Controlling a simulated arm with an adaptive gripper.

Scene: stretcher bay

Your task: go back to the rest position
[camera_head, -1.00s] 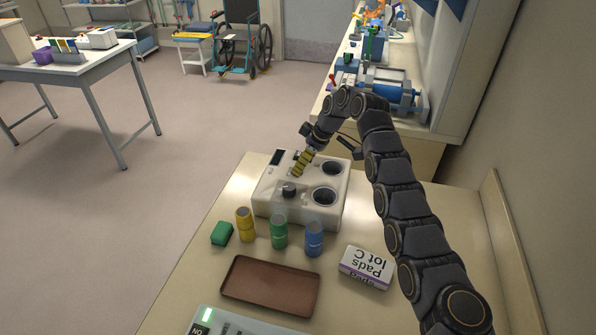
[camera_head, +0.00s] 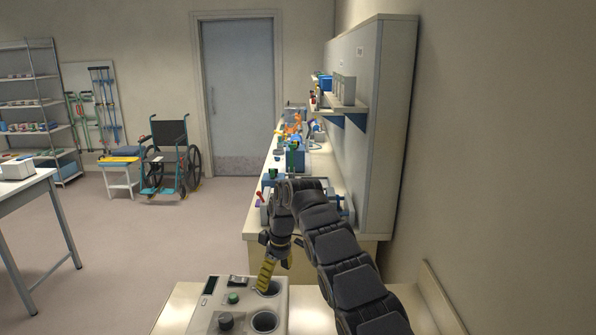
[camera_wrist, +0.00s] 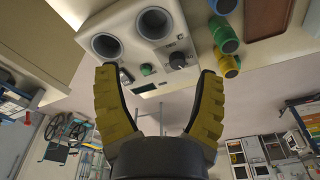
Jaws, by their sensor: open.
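My gripper (camera_head: 265,280) is over the back of the pale device (camera_head: 198,318) in the head view, its yellow fingers pointing down beside the far round well. In the wrist view my gripper (camera_wrist: 160,80) has its two yellow fingers spread wide, with nothing between them. Whether a fingertip touches the device cannot be told.
Blue, green (camera_wrist: 223,36) and yellow vials stand beside the device in the wrist view. The counter (camera_head: 365,250) with equipment and a wall shelf (camera_head: 345,106) lies ahead of my arm. A wheelchair (camera_head: 170,160) and open floor (camera_head: 120,240) are to the left.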

